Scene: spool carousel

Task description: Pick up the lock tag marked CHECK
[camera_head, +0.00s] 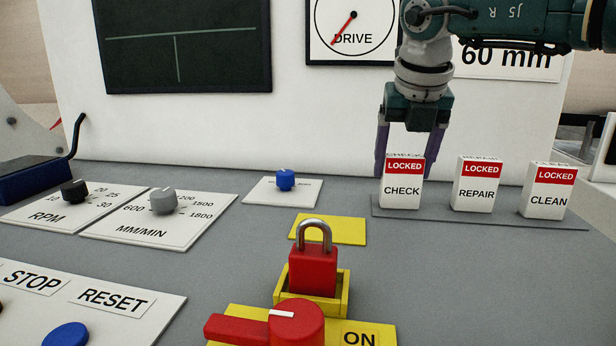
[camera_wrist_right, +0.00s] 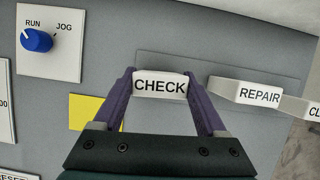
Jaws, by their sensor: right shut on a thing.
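The lock tag marked CHECK (camera_head: 402,190) is a white block with a red LOCKED band, upright at the left end of the grey strip at the right. My right gripper (camera_head: 404,165) comes down over it from above, with its purple fingers on either side of it. In the right wrist view, the right gripper (camera_wrist_right: 160,88) is shut on the CHECK tag (camera_wrist_right: 160,86). The tag appears to be still at the strip; any gap beneath it is hard to tell. My left gripper is not in view.
The REPAIR tag (camera_head: 477,190) and CLEAN tag (camera_head: 548,198) stand to the right on the same strip (camera_head: 510,218). A red padlock (camera_head: 313,268) sits in a yellow holder, behind a red switch handle (camera_head: 295,322). Dials and a blue knob (camera_head: 285,180) lie left.

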